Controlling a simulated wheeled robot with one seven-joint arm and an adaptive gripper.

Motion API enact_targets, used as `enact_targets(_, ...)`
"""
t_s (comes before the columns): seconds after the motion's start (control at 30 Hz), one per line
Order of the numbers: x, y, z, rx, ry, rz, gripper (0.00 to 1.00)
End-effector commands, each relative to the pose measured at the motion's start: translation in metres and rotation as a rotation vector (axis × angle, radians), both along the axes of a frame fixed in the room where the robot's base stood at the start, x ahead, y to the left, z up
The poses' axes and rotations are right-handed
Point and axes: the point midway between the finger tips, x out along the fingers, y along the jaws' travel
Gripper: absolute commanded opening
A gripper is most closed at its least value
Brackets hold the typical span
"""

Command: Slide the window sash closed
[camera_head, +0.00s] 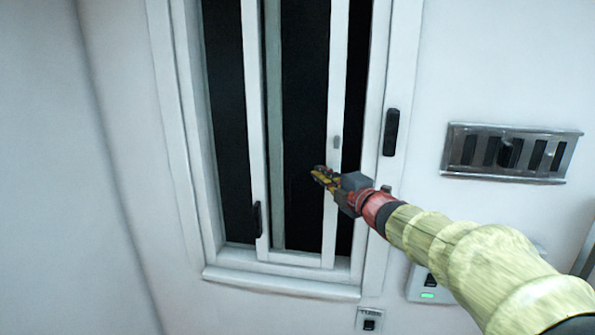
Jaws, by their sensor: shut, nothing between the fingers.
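The white-framed window sash (256,130) stands in the middle part of the window frame (185,130). Dark strips show on both sides of it, a wide one at the left and a narrower one at the right. A black upright handle (257,219) sits low on the sash's left stile. A small grey piece (336,142) is on its right stile. My gripper (317,177) is shut and empty, in front of the sash near its right stile. I cannot tell whether it touches the sash. My wrist covers part of the right stile.
A black handle (391,132) is on the right side of the window frame. A metal vent (511,169) is on the wall at right. A switch box with a green light (428,295) and a small switch (369,320) are below. The wall at left is bare.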

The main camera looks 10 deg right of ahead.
Motion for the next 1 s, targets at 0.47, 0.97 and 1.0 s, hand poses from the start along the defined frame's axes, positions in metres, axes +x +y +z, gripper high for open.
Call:
enact_targets(0.47,-0.019,-0.055,0.001,0.000,-0.001,-0.002,0.00)
enact_targets(0.97,-0.016,-0.050,-0.001,0.000,0.000,-0.003,0.00)
enact_targets(1.0,-0.014,-0.047,-0.001,0.000,-0.001,-0.002,0.00)
